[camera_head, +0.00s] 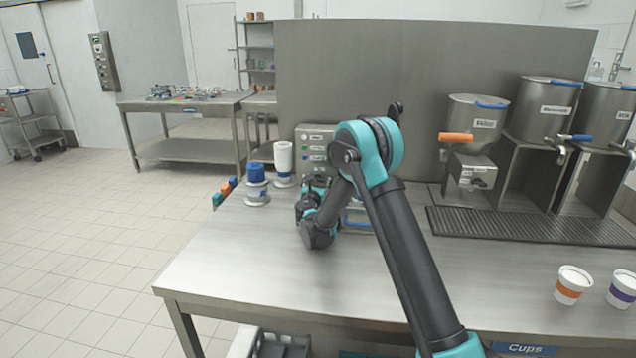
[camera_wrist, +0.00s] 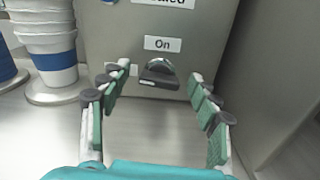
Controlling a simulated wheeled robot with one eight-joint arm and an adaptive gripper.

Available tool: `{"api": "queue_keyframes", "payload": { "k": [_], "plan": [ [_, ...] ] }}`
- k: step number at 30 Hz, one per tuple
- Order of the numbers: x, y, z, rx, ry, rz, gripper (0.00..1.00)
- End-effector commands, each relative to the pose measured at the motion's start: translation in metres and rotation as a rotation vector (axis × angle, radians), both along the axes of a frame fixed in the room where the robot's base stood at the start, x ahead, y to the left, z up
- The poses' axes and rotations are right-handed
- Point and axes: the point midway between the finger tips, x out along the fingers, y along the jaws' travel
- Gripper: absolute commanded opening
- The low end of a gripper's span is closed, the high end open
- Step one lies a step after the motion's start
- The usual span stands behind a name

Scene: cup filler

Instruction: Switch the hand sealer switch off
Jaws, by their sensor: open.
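The hand sealer switch (camera_wrist: 158,74) is a dark rotary knob low on the front of a grey metal box (camera_wrist: 215,25) in the wrist view. A label reading "On" sits just above it, and a pale label to its left is partly hidden by a finger. A small light mark shows at the knob's lower left edge. My gripper (camera_wrist: 153,84) is open and empty, with its green-padded fingers spread left and right of the knob, apart from it. In the head view, the box (camera_head: 315,139) stands behind my arm, which hides the switch.
Stacked white cups on a round holder (camera_wrist: 47,94) stand close left of my fingers. A grey wall (camera_wrist: 270,70) rises at the right in the wrist view. In the head view, metal dispensers (camera_head: 478,122) stand right, and two cups (camera_head: 573,284) stand at the table's front right.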

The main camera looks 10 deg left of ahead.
Motion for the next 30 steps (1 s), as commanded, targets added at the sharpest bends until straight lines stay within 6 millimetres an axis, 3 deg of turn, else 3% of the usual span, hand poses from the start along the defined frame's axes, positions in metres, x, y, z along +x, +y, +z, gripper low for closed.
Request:
{"api": "queue_keyframes", "payload": {
  "k": [2, 14, 30],
  "plan": [
    [-0.0001, 0.0000, 0.0000, 0.000, 0.000, 0.000, 0.62],
    [-0.0003, -0.0001, 0.0001, 0.000, 0.000, 0.000, 0.14],
    [-0.0004, 0.0005, 0.0002, -0.133, 0.005, 0.000, 0.12]
  ]
}}
